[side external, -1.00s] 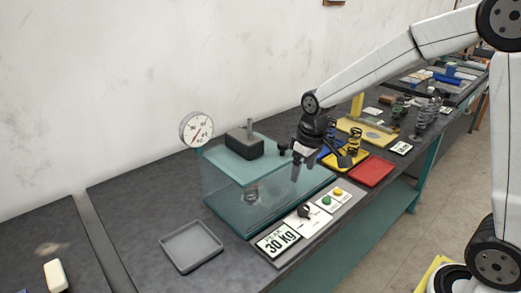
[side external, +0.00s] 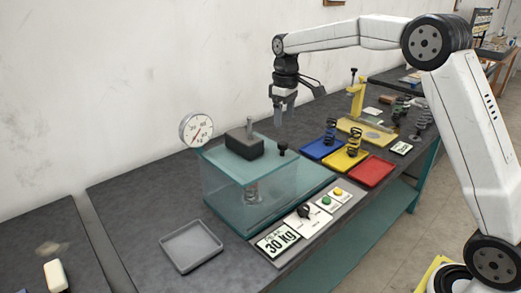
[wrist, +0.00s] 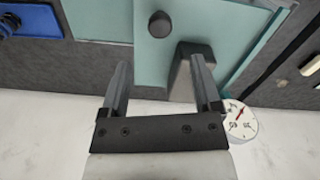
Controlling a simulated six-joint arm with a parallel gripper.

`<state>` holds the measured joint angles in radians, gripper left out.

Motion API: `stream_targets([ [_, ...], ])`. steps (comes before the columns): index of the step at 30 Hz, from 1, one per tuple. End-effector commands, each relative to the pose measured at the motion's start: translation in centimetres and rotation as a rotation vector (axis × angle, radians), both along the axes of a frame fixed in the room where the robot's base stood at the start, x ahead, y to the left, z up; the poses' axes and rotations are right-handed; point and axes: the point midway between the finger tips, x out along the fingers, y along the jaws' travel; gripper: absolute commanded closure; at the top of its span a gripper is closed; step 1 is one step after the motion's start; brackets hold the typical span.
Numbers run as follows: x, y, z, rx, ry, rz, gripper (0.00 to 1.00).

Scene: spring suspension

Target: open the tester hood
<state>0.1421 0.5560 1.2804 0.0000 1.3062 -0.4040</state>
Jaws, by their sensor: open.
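The tester hood (side external: 228,162) is a clear box with a teal top, and it sits shut on its teal base. A black knob (side external: 282,147) stands at the right end of its top; the knob also shows in the wrist view (wrist: 160,25). A dark block (side external: 244,143) with an upright rod is at the hood's back. A spring (side external: 252,191) is dimly visible inside through the clear wall. My gripper (side external: 284,108) is open and empty, above and behind the knob and apart from it. Its two fingers also show in the wrist view (wrist: 162,85).
A round dial gauge (side external: 196,129) stands at the tester's back left. A control panel (side external: 318,210) and a 30 kg sign (side external: 278,242) lie in front. Blue (side external: 318,149), yellow (side external: 345,160) and red (side external: 370,171) trays are to the right. An empty grey tray (side external: 191,247) is at left.

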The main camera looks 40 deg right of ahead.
Motion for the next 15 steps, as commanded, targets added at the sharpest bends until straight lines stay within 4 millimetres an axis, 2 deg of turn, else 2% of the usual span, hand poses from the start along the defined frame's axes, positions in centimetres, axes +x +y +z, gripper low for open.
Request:
stream_targets([
  [8,0.0,0.0,-0.5,0.0,0.001,0.0,0.19],
  [15,0.0,0.0,-2.6,0.001,0.001,0.0,0.19],
])
